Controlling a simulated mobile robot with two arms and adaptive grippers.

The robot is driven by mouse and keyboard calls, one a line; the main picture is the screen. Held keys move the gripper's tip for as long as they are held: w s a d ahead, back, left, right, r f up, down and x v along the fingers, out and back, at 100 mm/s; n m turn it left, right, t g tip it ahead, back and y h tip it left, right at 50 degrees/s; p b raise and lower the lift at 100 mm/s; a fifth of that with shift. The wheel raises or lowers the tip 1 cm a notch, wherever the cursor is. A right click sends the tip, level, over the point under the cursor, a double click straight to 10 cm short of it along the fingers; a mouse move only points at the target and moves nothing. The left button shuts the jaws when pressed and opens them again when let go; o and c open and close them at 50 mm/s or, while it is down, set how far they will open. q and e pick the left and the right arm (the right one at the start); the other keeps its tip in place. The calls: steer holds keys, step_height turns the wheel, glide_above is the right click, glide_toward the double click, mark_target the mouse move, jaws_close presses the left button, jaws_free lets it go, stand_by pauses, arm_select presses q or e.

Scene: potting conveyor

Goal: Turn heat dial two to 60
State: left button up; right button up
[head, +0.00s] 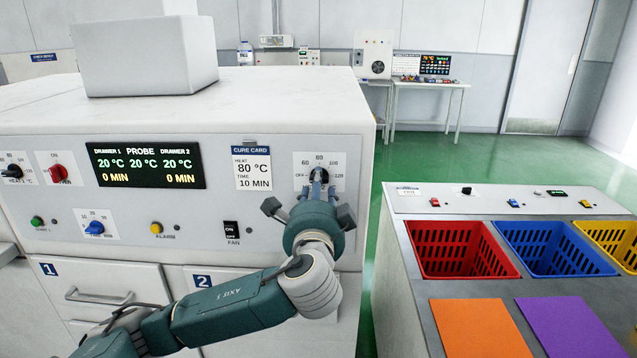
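Heat dial two (298,186) sits on a white scale plate (331,162) at the right end of the oven's front panel. The plate is marked OFF, 60, 80, 100 and 120. My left gripper (318,178) reaches up from below and is right at the dial, covering most of it. Narrow prongs show close together over the knob, with dark finger parts standing out to both sides. The knob's pointer is hidden, so its setting cannot be read. The grip on the knob is not clear. My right gripper is not in view.
The panel also holds a black display (146,165), a cure card (252,168) reading 80 °C and 10 min, a fan switch (231,232) and a blue dial (95,228). A bench with a red basket (430,228) and coloured mats stands right, across a floor gap.

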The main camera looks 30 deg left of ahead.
arm_select(q)
steer(key=shift+w+a, duration=0.3)
steer(key=shift+w, duration=0.3)
jaws_close()
